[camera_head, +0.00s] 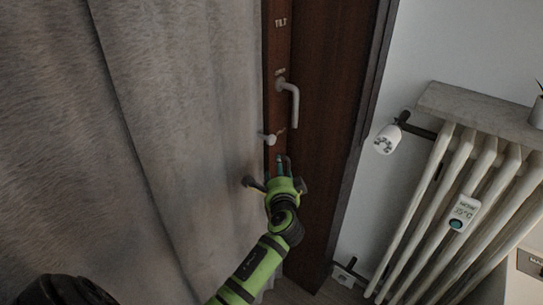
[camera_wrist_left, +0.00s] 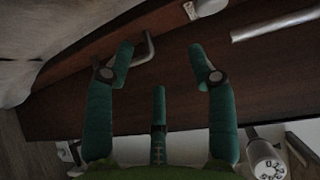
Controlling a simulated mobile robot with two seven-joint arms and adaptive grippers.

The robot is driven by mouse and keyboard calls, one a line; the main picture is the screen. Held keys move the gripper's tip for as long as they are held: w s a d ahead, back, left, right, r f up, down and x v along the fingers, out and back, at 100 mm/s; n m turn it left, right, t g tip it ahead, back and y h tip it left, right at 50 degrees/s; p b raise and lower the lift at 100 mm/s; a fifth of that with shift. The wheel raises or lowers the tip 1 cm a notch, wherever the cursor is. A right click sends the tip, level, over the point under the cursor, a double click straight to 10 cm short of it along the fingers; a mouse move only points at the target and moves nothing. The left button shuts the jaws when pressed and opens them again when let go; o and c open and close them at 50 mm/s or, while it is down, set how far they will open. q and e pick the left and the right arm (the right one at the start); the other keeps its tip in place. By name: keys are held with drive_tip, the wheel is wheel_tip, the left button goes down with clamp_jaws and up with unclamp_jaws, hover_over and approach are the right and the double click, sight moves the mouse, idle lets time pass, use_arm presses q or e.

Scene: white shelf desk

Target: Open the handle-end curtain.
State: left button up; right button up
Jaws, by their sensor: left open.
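A grey curtain (camera_head: 170,120) hangs in folds over the left half of the head view; its edge ends beside the brown window frame. In the left wrist view the curtain (camera_wrist_left: 65,18) fills the upper left corner. A light handle (camera_head: 292,103) sits on the brown frame, with a small pale knob (camera_head: 267,138) below it at the curtain's edge. My left gripper (camera_head: 281,165), green with teal fingers, is in front of the frame below the knob. In the left wrist view its fingers (camera_wrist_left: 160,62) are spread and hold nothing. My right gripper is not in view.
A white radiator (camera_head: 440,215) with a stone shelf (camera_head: 480,112) and a white valve knob (camera_head: 386,139) stands at the right. A brown panel (camera_head: 335,120) lies between curtain and wall. A bent metal piece (camera_wrist_left: 149,46) shows near the left fingertip in the left wrist view.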

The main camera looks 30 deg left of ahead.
sight(272, 142)
use_arm(q)
drive_tip(key=shift+y, duration=0.9)
drive_tip(key=r, duration=0.2)
drive_tip(key=a+r, duration=0.1)
drive_tip(key=r, duration=0.1)
drive_tip(key=a+r, duration=0.1)
drive_tip(key=r, duration=0.1)
drive_tip(key=shift+w, duration=0.25)
drive_tip(key=x, duration=0.4)
drive_tip(key=shift+w+a+p, duration=0.15)
drive_tip(key=shift+w+p, duration=0.1)
drive_tip(key=shift+p, duration=0.1)
drive_tip(key=shift+w+a+f+n, duration=0.1)
drive_tip(key=shift+w+a+n, duration=0.2)
drive_tip(key=shift+w+a, duration=0.15)
drive_tip(key=shift+w+t, duration=0.1)
drive_tip(key=shift+t, duration=0.2)
clamp_jaws()
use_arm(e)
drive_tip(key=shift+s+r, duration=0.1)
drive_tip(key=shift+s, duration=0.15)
